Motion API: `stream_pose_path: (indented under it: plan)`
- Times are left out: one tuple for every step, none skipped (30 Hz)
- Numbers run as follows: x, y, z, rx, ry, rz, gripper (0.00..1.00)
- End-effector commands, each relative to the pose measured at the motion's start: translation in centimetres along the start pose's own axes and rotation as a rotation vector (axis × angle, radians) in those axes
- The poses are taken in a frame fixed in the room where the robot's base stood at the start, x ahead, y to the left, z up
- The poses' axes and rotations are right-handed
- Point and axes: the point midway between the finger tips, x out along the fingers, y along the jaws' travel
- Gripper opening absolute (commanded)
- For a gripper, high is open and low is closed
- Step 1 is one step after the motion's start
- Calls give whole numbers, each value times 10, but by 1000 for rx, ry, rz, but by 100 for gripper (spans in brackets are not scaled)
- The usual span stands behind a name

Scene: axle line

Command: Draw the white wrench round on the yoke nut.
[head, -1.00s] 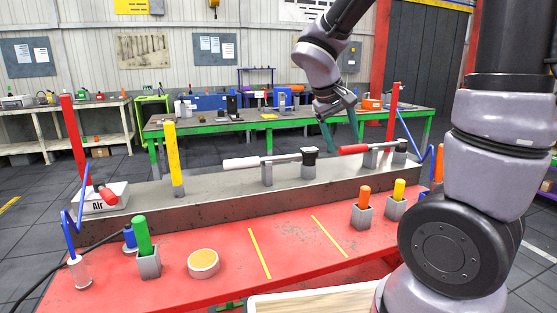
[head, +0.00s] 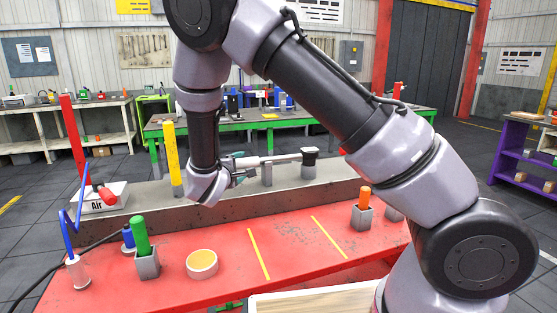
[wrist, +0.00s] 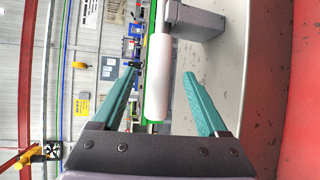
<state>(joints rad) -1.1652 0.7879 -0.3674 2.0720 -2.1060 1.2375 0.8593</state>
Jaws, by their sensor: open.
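The white wrench (head: 282,159) lies level above the grey beam, its bare shaft running right to a dark-topped grey block (head: 309,161). The yoke nut itself is too small to make out there. In the wrist view the white grip (wrist: 158,80) lies between the two green fingers of my gripper (wrist: 160,73). The fingers stand apart, with a visible gap on each side of the grip.
A grey post (wrist: 196,20) supports the shaft beyond the grip. A yellow post (head: 172,150) stands on the beam left of my gripper. On the red bench are a green-handled tool (head: 142,236), a tape roll (head: 202,263) and an orange-handled tool (head: 365,197).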

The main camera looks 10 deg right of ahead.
Motion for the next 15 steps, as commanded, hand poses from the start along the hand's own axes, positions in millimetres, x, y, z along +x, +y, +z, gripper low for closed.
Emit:
stream_pose_path:
  plan:
    - [10,0,2,-1,-5,0,76]
    - [14,0,2,-1,-5,-1,76]
    - [21,0,1,0,-4,-1,76]
    - [26,0,2,0,-4,-1,76]
    - [30,0,2,0,-4,-1,76]
    - [34,0,2,-1,-3,-2,76]
    - [36,0,1,-1,-3,-2,76]
    - [38,0,2,-1,-3,-2,76]
    - [40,0,2,0,-3,-2,76]
    - [42,0,2,0,-3,-2,76]
    - [45,0,2,0,-4,-2,76]
    - [49,1,3,1,-5,-1,76]
    - [54,1,3,0,-5,-1,76]
    - [58,0,4,-1,-5,-2,76]
    - [64,0,4,-1,-5,-2,76]
